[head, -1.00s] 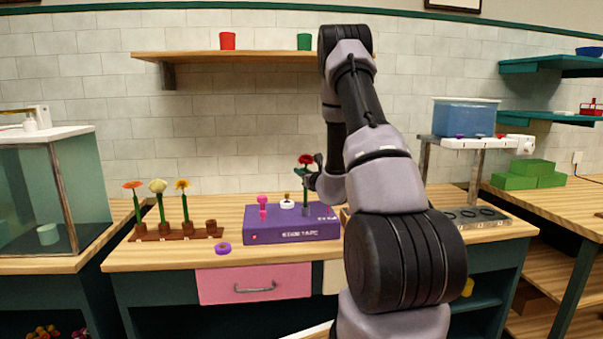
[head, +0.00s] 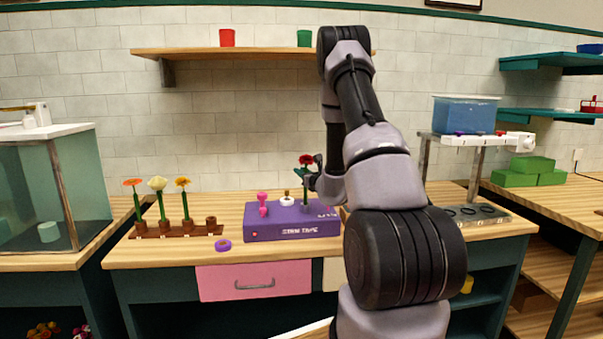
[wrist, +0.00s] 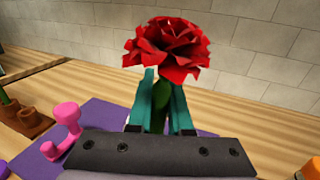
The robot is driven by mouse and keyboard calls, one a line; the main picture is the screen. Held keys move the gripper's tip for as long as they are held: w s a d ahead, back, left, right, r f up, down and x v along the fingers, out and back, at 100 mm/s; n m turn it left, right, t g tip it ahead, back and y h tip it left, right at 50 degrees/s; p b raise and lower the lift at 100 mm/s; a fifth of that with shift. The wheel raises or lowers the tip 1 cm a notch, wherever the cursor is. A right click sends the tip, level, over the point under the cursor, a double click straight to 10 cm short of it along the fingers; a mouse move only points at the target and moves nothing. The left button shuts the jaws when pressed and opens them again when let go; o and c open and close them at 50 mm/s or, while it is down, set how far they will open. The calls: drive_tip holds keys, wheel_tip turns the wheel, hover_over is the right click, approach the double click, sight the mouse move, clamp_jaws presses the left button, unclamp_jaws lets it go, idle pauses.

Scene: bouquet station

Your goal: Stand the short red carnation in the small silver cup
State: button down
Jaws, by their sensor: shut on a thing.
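The red carnation (head: 306,160) is upright above the purple stem tape box. Its red head (wrist: 168,47) fills the upper middle of the wrist view, with a bit of green below it. My gripper (wrist: 160,103) is shut on the carnation's stem just under the head; in the head view my gripper (head: 312,180) is partly hidden by my arm. The lower stem shows in front of the purple box, and I cannot tell whether its end touches anything. I cannot make out the small silver cup in either view; my arm covers part of the counter.
The purple stem tape box (head: 292,222) bears a pink fitting (head: 263,204) and a white-and-gold piece (head: 287,199). A brown rack (head: 150,231) with several flowers stands left. A purple ring (head: 223,245) lies in front. A grey tray with round holes (head: 478,212) is right of my arm.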

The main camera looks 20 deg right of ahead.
drive_tip(key=shift+f, duration=0.8)
idle(0.8)
drive_tip(key=shift+c, duration=1)
unclamp_jaws()
drive_tip(key=s, duration=0.9)
drive_tip(key=shift+d, duration=0.15)
drive_tip(key=shift+s, duration=0.1)
idle(0.8)
